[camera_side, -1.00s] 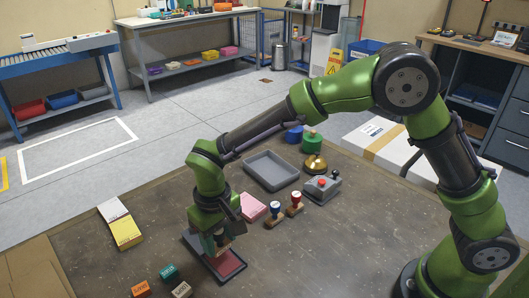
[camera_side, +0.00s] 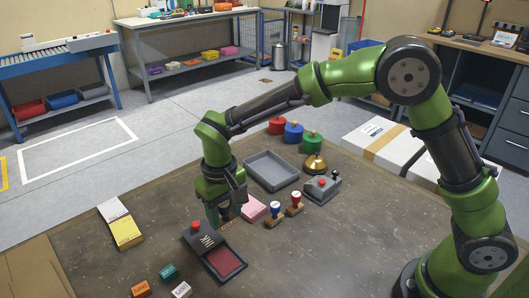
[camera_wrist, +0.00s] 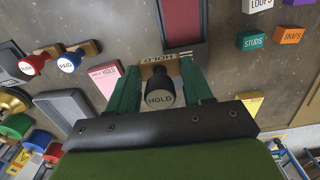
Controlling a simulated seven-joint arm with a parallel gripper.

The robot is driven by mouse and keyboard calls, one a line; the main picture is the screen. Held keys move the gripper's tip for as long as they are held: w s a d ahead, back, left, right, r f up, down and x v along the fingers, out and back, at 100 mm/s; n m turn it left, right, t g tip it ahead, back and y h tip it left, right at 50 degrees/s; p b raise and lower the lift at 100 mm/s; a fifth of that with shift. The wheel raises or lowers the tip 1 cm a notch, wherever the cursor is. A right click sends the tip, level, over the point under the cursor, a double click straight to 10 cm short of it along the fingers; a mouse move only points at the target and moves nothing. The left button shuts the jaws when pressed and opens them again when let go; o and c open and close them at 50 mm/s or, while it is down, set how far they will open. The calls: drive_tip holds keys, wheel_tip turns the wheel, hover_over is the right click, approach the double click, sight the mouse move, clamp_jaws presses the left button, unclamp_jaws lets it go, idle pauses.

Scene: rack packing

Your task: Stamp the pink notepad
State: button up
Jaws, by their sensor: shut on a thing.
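The pink notepad (camera_side: 253,207) lies on the table, just right of my gripper (camera_side: 224,216) in the side view. In the wrist view the pink notepad (camera_wrist: 106,80) is left of the fingers, with printed words that include HOLD. My gripper (camera_wrist: 158,92) is shut on a stamp with a dark, round-topped handle marked HOLD (camera_wrist: 160,99) and a wooden base. It appears to be above the table; its underside is hidden. The ink pad (camera_side: 226,262) lies open in front of the gripper, with a red pad and dark lid; its red surface also shows in the wrist view (camera_wrist: 182,22).
A blue stamp (camera_side: 274,213) and a red stamp (camera_side: 294,202) stand right of the pink notepad. Behind are a grey tray (camera_side: 271,171), a bell (camera_side: 315,164) and a red-button box (camera_side: 322,187). White and yellow notepads (camera_side: 126,231) lie left. Small labelled blocks (camera_side: 169,272) lie in front.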

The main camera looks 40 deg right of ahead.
drive_tip(key=w+d, duration=0.7)
drive_tip(key=d, duration=0.5)
drive_tip(key=shift+n, duration=0.5)
drive_tip(key=shift+w+a+f, duration=0.1)
drive_tip(key=shift+a+f, duration=0.05)
drive_tip(key=shift+f, duration=1.15)
drive_tip(key=shift+w+a+f, duration=0.1)
drive_tip(key=shift+a+f, duration=0.05)
drive_tip(key=shift+f, duration=1.15)
drive_tip(key=shift+f, duration=0.65)
drive_tip(key=shift+r, duration=0.1)
wheel_tip(320, 180, up, 7)
